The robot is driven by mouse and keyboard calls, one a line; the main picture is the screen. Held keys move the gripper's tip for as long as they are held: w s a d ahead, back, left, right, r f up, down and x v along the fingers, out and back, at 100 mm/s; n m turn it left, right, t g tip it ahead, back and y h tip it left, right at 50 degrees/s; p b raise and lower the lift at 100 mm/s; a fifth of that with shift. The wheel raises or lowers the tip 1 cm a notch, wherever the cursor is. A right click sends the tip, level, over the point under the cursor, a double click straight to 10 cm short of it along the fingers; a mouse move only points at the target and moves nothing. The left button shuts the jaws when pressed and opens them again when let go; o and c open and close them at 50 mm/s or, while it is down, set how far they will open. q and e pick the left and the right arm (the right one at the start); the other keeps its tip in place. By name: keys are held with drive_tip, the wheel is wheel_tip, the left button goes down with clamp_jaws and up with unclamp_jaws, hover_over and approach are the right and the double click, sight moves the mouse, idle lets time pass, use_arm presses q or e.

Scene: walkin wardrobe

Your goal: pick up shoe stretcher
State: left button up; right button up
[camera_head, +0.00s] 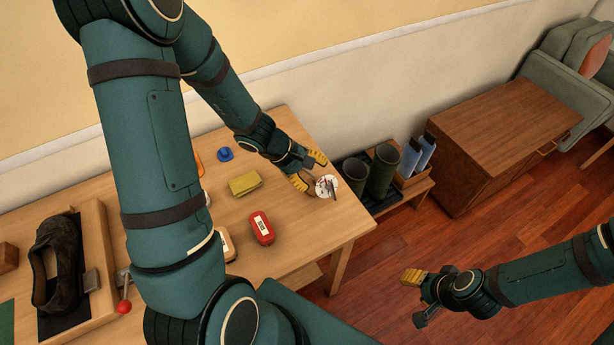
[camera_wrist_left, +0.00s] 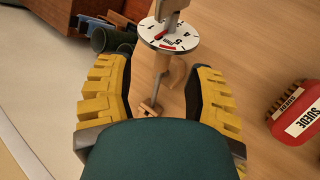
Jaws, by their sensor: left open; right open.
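A device with a round white numbered dial (camera_head: 327,186), a metal rod and a small wooden part is at the right end of the wooden table; it looks like the shoe stretcher. In the left wrist view its dial (camera_wrist_left: 169,34) is at the top centre, and the rod runs down from it between the fingers. My left gripper (camera_head: 309,170) is open at the dial, its yellow fingers apart on either side of the rod. I cannot tell whether they touch it. My right gripper (camera_head: 416,298) is open and empty above the floor, right of the table.
A dark shoe (camera_head: 56,262) lies in a tray at left. Dark green boots (camera_head: 382,171) stand beyond the table. A wooden cabinet (camera_head: 510,120) stands right.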

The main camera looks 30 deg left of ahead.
use_arm(q)
drive_tip(key=b+x, duration=0.1)
drive_tip(key=x, duration=0.4)
drive_tip(key=shift+s+a+f+b, duration=0.15)
drive_tip(key=shift+s+a+b, duration=0.1)
drive_tip(key=shift+b, duration=0.15)
drive_tip(key=shift+w+d+f, duration=0.15)
drive_tip(key=shift+w+f, duration=0.05)
clamp_jaws()
